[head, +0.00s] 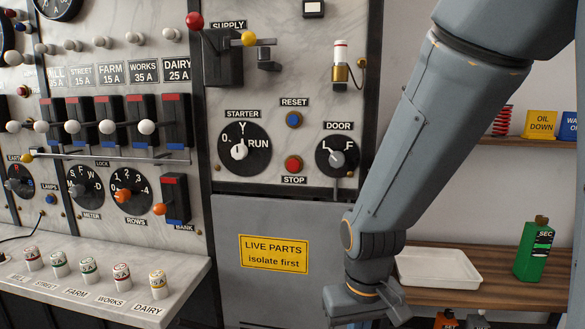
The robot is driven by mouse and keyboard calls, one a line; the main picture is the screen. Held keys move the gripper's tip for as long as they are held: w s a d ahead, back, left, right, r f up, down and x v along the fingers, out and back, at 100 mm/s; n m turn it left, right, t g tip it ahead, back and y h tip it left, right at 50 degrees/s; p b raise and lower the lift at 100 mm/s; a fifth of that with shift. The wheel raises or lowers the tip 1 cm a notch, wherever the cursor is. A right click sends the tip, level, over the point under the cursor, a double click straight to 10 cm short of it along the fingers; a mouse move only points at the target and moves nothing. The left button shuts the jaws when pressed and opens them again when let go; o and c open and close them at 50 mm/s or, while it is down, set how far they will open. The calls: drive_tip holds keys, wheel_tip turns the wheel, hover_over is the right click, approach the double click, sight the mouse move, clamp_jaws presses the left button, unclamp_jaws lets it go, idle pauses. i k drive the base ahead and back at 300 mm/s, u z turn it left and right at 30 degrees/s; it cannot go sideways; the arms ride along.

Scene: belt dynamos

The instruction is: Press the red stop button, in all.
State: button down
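The red stop button (293,164) is a round red cap in a dark ring on the marble panel, in the middle of the head view. The STOP label (294,180) is just below it. Nothing covers the button, and nothing touches it. My arm comes down from the top right, and its wrist is at the bottom edge, below and right of the button.
The blue reset button (294,120) is above the stop button. The starter dial (240,165) is to its left and the door dial (338,158) to its right. A yellow warning sign (273,253) is below. A white tray (438,281) and green can (533,250) stand right.

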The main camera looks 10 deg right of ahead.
sight(294, 165)
drive_tip(key=u, duration=1.7)
drive_tip(key=k, duration=0.5)
drive_tip(key=z, duration=0.65)
